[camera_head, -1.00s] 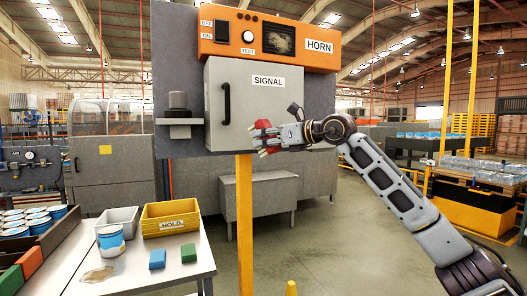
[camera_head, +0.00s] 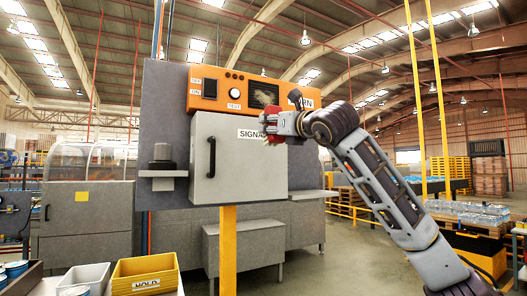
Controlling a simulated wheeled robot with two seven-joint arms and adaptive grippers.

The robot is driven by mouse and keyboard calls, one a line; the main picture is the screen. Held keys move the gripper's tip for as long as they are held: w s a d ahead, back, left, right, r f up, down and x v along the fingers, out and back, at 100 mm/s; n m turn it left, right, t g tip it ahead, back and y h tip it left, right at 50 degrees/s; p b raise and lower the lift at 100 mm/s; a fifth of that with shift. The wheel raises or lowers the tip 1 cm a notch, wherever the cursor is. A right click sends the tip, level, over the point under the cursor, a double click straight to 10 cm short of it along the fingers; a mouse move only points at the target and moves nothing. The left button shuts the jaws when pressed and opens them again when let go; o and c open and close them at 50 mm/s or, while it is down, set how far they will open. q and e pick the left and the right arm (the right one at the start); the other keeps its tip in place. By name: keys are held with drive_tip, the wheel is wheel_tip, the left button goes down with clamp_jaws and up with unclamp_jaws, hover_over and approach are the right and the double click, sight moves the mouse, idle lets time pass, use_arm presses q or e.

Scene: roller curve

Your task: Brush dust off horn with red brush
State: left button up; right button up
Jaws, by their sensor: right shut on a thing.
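The orange HORN panel (camera_head: 225,92) runs across the top of a grey cabinet. The panel's label (camera_head: 304,101) is partly hidden by my right arm. My right gripper (camera_head: 270,125) is shut on the red brush (camera_head: 264,117), of which only a small part shows. In the picture the brush is just below the dusty window, over the SIGNAL door's top right corner. I cannot tell whether it touches anything. My left gripper is out of view.
The grey SIGNAL door (camera_head: 232,170) with a black handle is closed. A small shelf (camera_head: 163,174) with a grey cylinder juts out at left. A yellow post (camera_head: 228,250) stands below. The yellow HOLD bin (camera_head: 144,272) and a grey bin (camera_head: 84,277) are at bottom left.

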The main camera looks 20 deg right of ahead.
drive_tip(key=s+d+r+t, duration=0.1)
drive_tip(key=s+d+r, duration=0.2)
drive_tip(key=s+r, duration=0.4)
drive_tip(key=s+d+r+t, duration=0.2)
drive_tip(key=s+d+r, duration=0.1)
drive_tip(key=s+r, duration=0.4)
drive_tip(key=shift+d+r+m, duration=0.2)
drive_tip(key=shift+r+m, duration=0.1)
drive_tip(key=shift+r, duration=1.1)
